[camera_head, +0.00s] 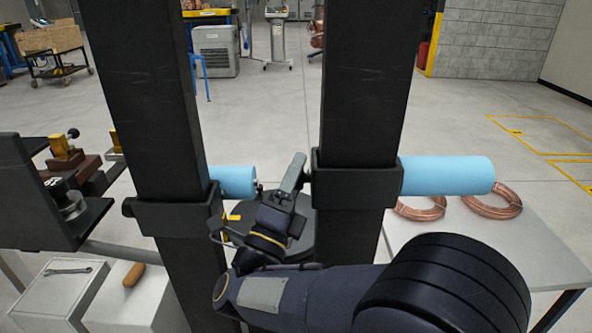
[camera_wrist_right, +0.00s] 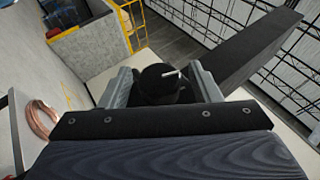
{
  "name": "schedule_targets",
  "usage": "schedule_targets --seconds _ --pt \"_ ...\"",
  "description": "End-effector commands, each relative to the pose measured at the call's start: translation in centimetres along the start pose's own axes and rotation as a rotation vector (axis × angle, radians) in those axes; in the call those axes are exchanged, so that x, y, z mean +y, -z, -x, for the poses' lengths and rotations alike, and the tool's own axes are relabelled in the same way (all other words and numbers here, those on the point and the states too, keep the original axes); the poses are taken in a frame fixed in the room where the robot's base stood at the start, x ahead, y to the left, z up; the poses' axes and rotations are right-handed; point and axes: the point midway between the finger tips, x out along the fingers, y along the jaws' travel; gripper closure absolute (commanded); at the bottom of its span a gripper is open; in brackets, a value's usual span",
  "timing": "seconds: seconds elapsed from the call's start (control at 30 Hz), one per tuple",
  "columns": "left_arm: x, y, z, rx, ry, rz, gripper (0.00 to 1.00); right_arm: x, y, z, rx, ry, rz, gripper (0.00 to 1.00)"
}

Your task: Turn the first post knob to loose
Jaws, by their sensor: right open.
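Two black upright posts stand in the head view, a left post (camera_head: 150,100) and a right post (camera_head: 365,80). Each has a black collar, the left (camera_head: 175,215) and the right (camera_head: 357,180), with a light blue roller (camera_head: 445,175) on the right one and another (camera_head: 235,181) on the left one. My right gripper (camera_head: 294,172) is between the posts, its fingers pointing up beside the right collar. In the right wrist view, a dark round knob (camera_wrist_right: 158,86) with a small pale pin shows between its open fingers. Contact cannot be told. My left gripper is out of view.
Copper coils (camera_head: 491,200) lie on a pale table (camera_head: 480,245) at the right. A dark rack (camera_head: 35,190) with fittings stands at the left. Pale boxes (camera_head: 60,290) carry a wrench and a wooden handle at the lower left. Open floor lies behind the posts.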

Motion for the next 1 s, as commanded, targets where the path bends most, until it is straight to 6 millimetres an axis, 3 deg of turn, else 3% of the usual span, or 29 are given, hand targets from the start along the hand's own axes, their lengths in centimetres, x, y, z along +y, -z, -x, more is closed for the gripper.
schedule_targets --seconds 0.27,0.6,1.0 --pt "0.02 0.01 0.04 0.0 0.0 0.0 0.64 0.02 -0.01 -0.22 -0.001 0.0 0.0 0.43" --pt "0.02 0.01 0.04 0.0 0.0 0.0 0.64 0.02 -0.01 -0.2 -0.001 0.0 0.0 0.86" --pt "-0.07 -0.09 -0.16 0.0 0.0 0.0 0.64 -0.01 0.04 -0.2 0.0 -0.068 0.025 0.88"
